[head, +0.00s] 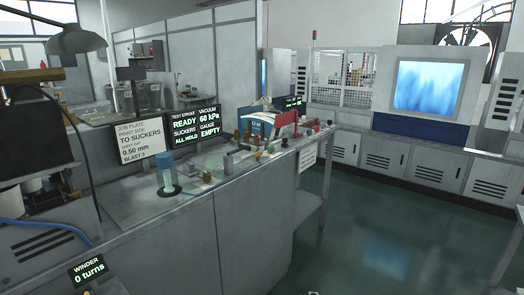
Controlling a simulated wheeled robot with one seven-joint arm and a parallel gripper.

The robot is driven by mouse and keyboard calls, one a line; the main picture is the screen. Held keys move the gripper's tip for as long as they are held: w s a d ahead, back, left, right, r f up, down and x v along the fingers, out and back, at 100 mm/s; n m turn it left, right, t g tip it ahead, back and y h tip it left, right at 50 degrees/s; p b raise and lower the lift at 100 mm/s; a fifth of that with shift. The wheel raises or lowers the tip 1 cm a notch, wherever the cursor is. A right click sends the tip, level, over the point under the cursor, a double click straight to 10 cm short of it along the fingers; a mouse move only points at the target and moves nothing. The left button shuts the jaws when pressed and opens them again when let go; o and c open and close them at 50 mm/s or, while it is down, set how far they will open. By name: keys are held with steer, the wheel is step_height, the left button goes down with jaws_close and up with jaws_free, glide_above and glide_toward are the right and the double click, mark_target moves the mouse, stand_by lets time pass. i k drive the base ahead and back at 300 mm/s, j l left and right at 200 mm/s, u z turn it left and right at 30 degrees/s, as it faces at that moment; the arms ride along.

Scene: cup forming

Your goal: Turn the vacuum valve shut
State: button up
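I cannot single out the vacuum valve at this distance. Small red, yellow, green and black knobs or fittings (271,149) stand along the right end of the long grey bench (225,205), and any of them is too small to name. A dark display (196,125) behind the bench reads test stroke ready, vacuum 60 kPa, suckers all hold, gauge empty. My gripper is not in view.
A winder display (88,269) reads 0 turns at lower left. A lamp (75,40) overhangs the left. Green floor (375,235) is open to the right, before grey cabinets (385,160).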

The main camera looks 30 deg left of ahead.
mark_target(257, 154)
steer(key=i+u, duration=0.35)
steer(key=i+l+u, duration=0.1)
steer(key=i+u, duration=0.25)
steer(key=i, duration=0.15)
steer(key=i+l+u, duration=0.2)
steer(key=i+u, duration=0.15)
steer(key=i+l, duration=0.1)
steer(key=l, duration=0.2)
steer(key=i+l, duration=0.15)
steer(key=l, duration=0.2)
steer(key=i+l+u, duration=0.1)
steer(key=i, duration=0.25)
steer(key=i+l+u, duration=0.1)
steer(key=i+l, duration=0.2)
